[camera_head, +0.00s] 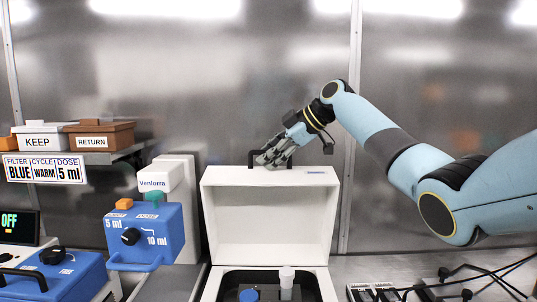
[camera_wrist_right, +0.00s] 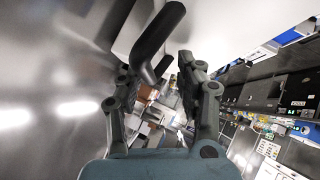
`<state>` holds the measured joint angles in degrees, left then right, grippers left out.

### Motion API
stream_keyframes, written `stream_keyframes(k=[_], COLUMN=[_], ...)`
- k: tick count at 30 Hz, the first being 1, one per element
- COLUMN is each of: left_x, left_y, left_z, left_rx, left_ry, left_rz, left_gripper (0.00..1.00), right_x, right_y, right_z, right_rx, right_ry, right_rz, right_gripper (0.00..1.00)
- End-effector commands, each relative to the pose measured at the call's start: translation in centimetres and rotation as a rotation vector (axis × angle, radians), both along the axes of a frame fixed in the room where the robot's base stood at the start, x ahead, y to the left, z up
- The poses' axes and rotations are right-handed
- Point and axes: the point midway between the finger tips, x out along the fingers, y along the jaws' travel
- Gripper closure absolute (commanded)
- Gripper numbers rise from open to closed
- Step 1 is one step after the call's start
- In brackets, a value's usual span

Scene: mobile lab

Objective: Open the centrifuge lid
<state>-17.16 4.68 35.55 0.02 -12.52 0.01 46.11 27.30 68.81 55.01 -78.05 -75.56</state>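The white centrifuge stands at the lower middle of the head view. Its lid (camera_head: 270,214) is raised upright, with its pale inner face towards me. A black handle (camera_head: 251,158) is at the lid's top edge and shows in the right wrist view (camera_wrist_right: 158,35). My right gripper (camera_head: 270,158) is at this handle. In the right wrist view, its fingers (camera_wrist_right: 158,75) stand apart with the handle between them and visible gaps. The open bowl below the lid holds a blue cap (camera_head: 249,295) and a white-capped piece (camera_head: 287,278). My left gripper is not in view.
A blue dosing box (camera_head: 146,236) stands left of the centrifuge, near a white Venlorra unit (camera_head: 158,178). KEEP (camera_head: 40,136) and RETURN (camera_head: 98,136) boxes sit on a shelf at left. Black cables (camera_head: 490,277) lie at lower right. A metal wall is behind.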

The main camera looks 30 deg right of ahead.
Motion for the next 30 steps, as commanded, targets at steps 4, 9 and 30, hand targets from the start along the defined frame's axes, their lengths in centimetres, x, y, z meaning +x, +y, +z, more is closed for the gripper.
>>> stream_keyframes(k=[4,9,30], left_x=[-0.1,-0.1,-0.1], left_y=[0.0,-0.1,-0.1], left_z=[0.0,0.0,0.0], left_rx=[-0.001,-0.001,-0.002], left_ry=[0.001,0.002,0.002], left_rz=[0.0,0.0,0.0], left_gripper=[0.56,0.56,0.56], right_x=[-1.5,-4.0,-7.4], right_y=[-1.2,-3.0,-5.1], right_z=[1.5,4.0,7.4], right_rx=[-0.006,-0.008,0.0], right_ry=[-0.002,-0.003,-0.002], right_rz=[-0.001,-0.003,-0.001], right_gripper=[0.64,0.64,0.7])
